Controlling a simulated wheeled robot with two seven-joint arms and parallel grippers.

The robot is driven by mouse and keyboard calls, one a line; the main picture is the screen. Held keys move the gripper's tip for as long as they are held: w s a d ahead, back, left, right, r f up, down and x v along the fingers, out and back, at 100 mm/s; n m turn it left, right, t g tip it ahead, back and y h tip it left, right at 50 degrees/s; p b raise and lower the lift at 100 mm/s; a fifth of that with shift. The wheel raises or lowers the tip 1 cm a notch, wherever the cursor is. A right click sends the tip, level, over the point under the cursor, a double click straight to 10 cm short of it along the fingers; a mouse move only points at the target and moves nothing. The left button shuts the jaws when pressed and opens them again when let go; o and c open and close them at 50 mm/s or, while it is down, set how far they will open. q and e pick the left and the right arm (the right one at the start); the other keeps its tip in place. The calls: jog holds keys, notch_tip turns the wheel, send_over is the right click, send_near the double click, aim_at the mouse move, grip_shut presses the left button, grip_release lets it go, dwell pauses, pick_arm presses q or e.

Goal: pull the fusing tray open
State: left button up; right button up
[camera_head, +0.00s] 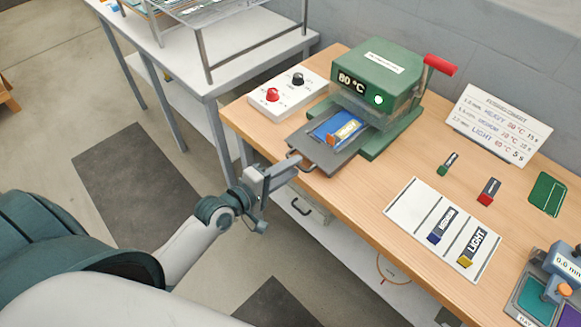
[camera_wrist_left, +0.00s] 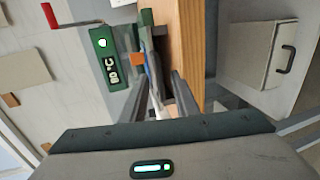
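The fusing tray (camera_head: 312,153) is a dark grey plate sticking out of the front of the green press (camera_head: 375,75). A blue piece (camera_head: 328,131) with an orange-yellow part lies on it. A small brownish loop handle (camera_head: 297,163) is at the tray's front edge. My left gripper (camera_head: 292,169) is at this handle, just off the table's front edge. In the left wrist view its two fingers (camera_wrist_left: 163,98) stand apart, pointing at the tray's edge. Contact with the handle cannot be made out. My right gripper is not in view.
The press shows 80 °C and has a red lever (camera_head: 440,65). A control box (camera_head: 288,95) with red and black knobs stands left of it. A white card (camera_head: 445,228) with labelled blocks lies to the right. The floor before the table is free; a drawer handle (camera_head: 300,206) is below.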

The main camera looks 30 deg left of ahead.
pick_arm(q)
jog(key=b+v, duration=0.4)
jog(key=v, duration=1.3)
jog(key=shift+s+b, duration=0.15)
jog(key=shift+b, duration=0.25)
jog(key=s+a+f+m+g+y, duration=0.2)
jog(key=f, duration=1.1)
jog(key=s+a+f+m+g+y, duration=0.1)
jog(key=a+f+g, duration=0.15)
jog(key=f, duration=1.05)
jog(key=s+a+f+m+g+y, duration=0.1)
jog(key=s+a+f+m+y, duration=0.1)
jog(key=f, duration=1.1)
jog(key=s+d+f+m+g, duration=0.2)
jog(key=s+d+f+m, duration=0.1)
jog(key=s+f, duration=0.5)
jog(key=s+d+f+m+g+b, duration=0.1)
jog(key=s+d+f+m+g, duration=0.2)
jog(key=s+f, duration=0.6)
jog(key=s+d+f+m+g, duration=0.3)
jog(key=s+d+f+m, duration=0.1)
jog(key=s+f, duration=0.5)
jog(key=shift+f+m+b, duration=0.35)
jog(key=shift+f+m, duration=0.05)
jog(key=shift+m, duration=0.4)
